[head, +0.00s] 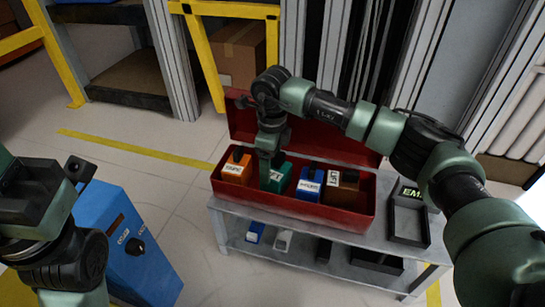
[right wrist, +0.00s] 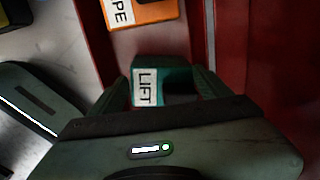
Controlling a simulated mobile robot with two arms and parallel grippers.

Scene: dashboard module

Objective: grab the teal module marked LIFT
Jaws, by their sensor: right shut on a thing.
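The teal module (head: 285,177) is in the open red toolbox (head: 290,207), between an orange module on its left and a blue one on its right. In the right wrist view, the teal module (right wrist: 165,72) shows its white LIFT label. My right gripper (head: 268,180) reaches down into the toolbox. Its fingers are on both sides of the teal module, and it is shut on it. Whether the module touches the toolbox floor is hidden. My left gripper (head: 35,195) is at the left edge, far from the toolbox; its fingers cannot be made out.
The orange module (head: 237,168), blue module (head: 310,183) and brown module (head: 341,187) stand close by in the toolbox. The raised red lid is behind. A black tray (head: 408,220) lies right of it on the grey cart (head: 385,240). A blue box (head: 140,250) stands at left.

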